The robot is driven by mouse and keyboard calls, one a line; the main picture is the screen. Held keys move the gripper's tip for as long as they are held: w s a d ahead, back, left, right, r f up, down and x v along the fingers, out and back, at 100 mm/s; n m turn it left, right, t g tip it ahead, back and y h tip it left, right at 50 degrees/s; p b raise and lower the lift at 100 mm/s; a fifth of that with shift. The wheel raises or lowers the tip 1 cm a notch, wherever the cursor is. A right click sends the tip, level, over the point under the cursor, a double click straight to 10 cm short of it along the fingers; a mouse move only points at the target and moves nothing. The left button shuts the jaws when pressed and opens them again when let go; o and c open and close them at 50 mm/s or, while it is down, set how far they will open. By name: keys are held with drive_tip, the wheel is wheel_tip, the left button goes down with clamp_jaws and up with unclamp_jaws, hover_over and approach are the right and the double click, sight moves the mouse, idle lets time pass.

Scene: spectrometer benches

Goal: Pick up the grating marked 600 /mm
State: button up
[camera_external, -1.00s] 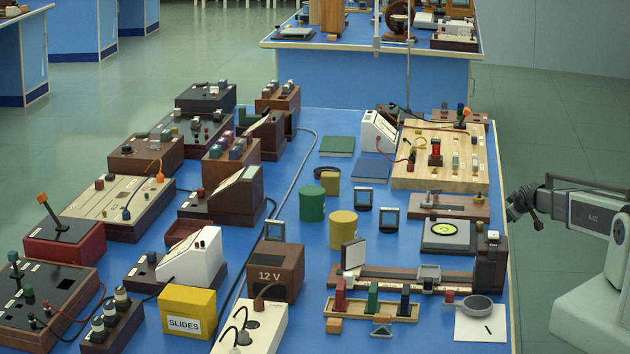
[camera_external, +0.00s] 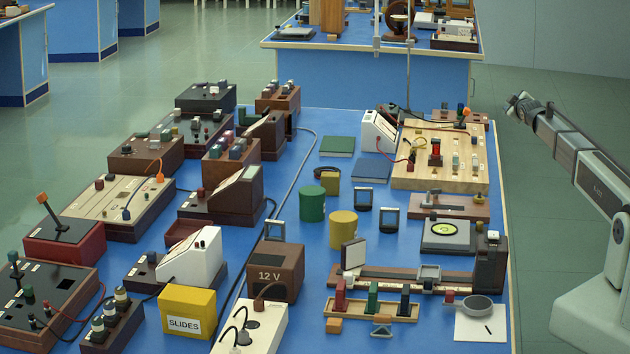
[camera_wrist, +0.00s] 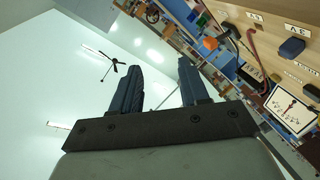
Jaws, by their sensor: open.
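Small dark-framed square plates on stands, which look like gratings, are on the blue bench in the external view. One (camera_external: 363,199) is near the middle, one (camera_external: 389,220) is just to its right and nearer, and one (camera_external: 274,230) is behind the 12 V box. Their markings are too small to read, so I cannot tell which is 600 /mm. My gripper (camera_external: 516,102) is raised off the bench's right edge, away from them. In the wrist view its two fingers (camera_wrist: 160,66) are apart with nothing between them.
A brown 12 V box (camera_external: 275,272) is in front.

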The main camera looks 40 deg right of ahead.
drive_tip(key=w+a+f+n+g+y, duration=0.15)
drive_tip(key=w+a+y, duration=0.25)
drive_tip(key=a, duration=1.9)
drive_tip(key=w+a+g+y, duration=0.2)
drive_tip(key=w+a+y, duration=0.2)
drive_tip(key=a, duration=1.9)
drive_tip(key=n+g+y, duration=0.3)
drive_tip(key=g, duration=0.4)
approach(275, 222)
drive_tip(key=shift+m, duration=0.25)
drive_tip(key=x, duration=0.5)
drive_tip(key=shift+d+f, duration=0.2)
drive_tip(key=shift+d, duration=0.2)
drive_tip(key=shift+a+x, duration=0.15)
drive_tip(key=shift+x, duration=1.15)
drive_tip(key=shift+a+x, duration=0.2)
drive_tip(key=shift+x, duration=1.1)
drive_tip(key=shift+w+r, duration=0.1)
drive_tip(key=shift+c, duration=0.2)
clamp_jaws()
